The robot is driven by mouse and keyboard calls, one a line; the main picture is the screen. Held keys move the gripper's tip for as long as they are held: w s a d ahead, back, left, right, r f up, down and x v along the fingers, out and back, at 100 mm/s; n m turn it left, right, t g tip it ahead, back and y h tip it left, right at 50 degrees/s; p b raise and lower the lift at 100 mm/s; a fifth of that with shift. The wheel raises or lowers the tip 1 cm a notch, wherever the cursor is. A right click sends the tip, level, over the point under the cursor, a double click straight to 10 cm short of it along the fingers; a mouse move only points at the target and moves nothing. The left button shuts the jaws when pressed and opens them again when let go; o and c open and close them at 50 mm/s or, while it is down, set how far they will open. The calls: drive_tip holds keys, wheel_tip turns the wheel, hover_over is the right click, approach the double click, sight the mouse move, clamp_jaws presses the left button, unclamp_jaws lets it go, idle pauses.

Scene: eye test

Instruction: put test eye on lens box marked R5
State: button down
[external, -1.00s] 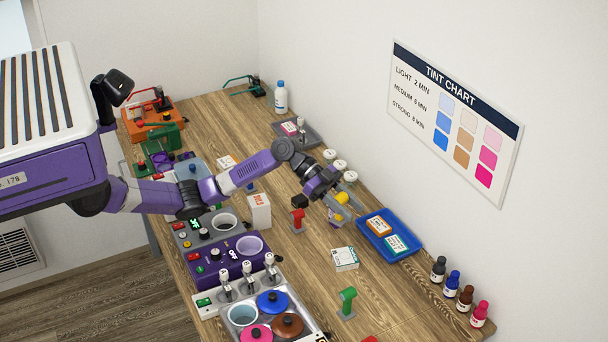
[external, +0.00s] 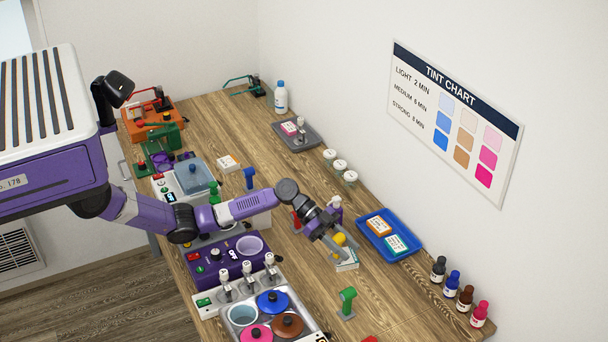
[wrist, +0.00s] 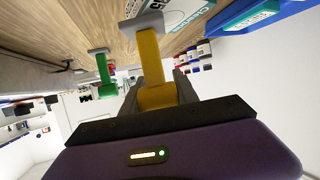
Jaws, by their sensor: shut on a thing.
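My gripper (external: 339,246) is shut on a yellow test eye (external: 340,239), a post with a grey foot. The wrist view shows the yellow test eye (wrist: 150,55) upright in relation to my gripper (wrist: 157,88), its foot at the far end. A white lens box with teal print (external: 347,266) lies on the table directly below, partly hidden by the gripper. The lens box shows in the wrist view (wrist: 182,20) beside the foot, its marking only partly readable. I cannot tell whether the foot touches the box.
A blue tray (external: 413,251) with two boxes stands close on the right. A green stand (external: 347,302) is nearer the front; a red one (external: 296,222) and a purple one (external: 336,203) are behind. Several dye bottles (external: 453,283) line the right edge. A purple machine (external: 224,260) stands left.

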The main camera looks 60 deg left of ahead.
drive_tip(key=shift+f, duration=0.15)
drive_tip(key=c, duration=0.9)
unclamp_jaws()
drive_tip(key=shift+f, duration=0.1)
drive_tip(key=shift+a+r, duration=0.2)
drive_tip(key=shift+r, duration=0.05)
drive_tip(key=v, duration=1.1)
drive_tip(key=shift+s+a+r, duration=0.1)
drive_tip(key=shift+s+a, duration=0.1)
drive_tip(key=shift+s, duration=0.05)
